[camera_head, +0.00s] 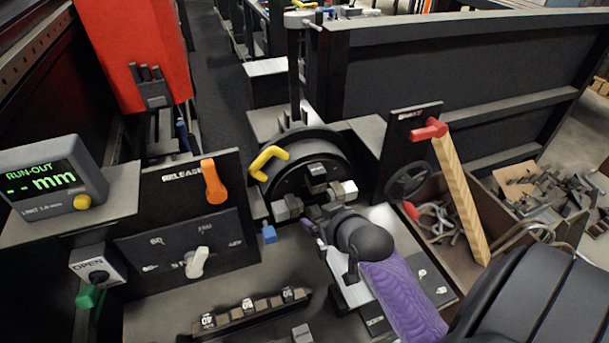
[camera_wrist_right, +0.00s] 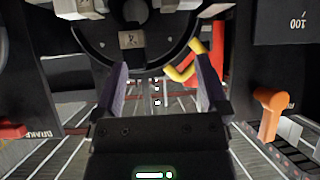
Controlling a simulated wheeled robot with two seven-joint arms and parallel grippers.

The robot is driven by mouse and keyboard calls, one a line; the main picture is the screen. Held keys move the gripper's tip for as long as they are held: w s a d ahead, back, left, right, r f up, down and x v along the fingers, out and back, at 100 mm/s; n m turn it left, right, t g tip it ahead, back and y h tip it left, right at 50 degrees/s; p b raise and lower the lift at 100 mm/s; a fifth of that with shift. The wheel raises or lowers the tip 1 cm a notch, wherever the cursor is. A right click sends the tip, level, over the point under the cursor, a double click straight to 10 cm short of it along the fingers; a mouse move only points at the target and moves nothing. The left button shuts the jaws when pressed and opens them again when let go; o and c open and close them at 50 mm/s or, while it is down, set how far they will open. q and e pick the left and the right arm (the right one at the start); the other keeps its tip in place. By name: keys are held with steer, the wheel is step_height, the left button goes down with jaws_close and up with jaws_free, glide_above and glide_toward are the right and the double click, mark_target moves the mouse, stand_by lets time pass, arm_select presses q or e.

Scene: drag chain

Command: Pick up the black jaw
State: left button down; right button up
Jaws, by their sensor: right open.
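The chuck (camera_head: 272,190) is a dark round disc with block-shaped jaws on its face. A dark jaw (camera_head: 315,175) sits at its upper side and appears to be the black jaw. Two lighter grey jaws, one on the left (camera_head: 286,208) and one on the right (camera_head: 345,191), sit beside it. In the right wrist view the likely black jaw (camera_wrist_right: 131,40) shows on the chuck face, beyond the fingers. My right gripper (camera_head: 325,215) is in front of the chuck. Its purple fingers stand apart and empty in the wrist view (camera_wrist_right: 162,68). My left gripper is out of view.
A yellow handle (camera_head: 267,161) stands at the chuck's upper left. An orange release lever (camera_head: 214,181) is to the left. A rack (camera_head: 238,318) with small marked blocks lies in front.

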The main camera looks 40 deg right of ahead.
steer(key=m+t+h, duration=0.1)
steer(key=t+h, duration=0.1)
glide_toward(320, 179)
steer(key=w, duration=0.2)
steer(key=shift+m, duration=0.3)
steer(key=b+x, duration=0.1)
steer(key=x, duration=0.2)
steer(key=b+x, duration=0.2)
steer(key=x, duration=0.1)
steer(key=b+x, duration=0.1)
steer(key=x, duration=0.1)
steer(key=shift+w+d+f, duration=0.2)
steer(key=shift+d+f, duration=0.15)
steer(key=shift+f, duration=0.05)
steer(key=shift+w+d, duration=0.1)
steer(key=shift+w, duration=0.2)
steer(key=shift+r, duration=0.1)
jaws_close()
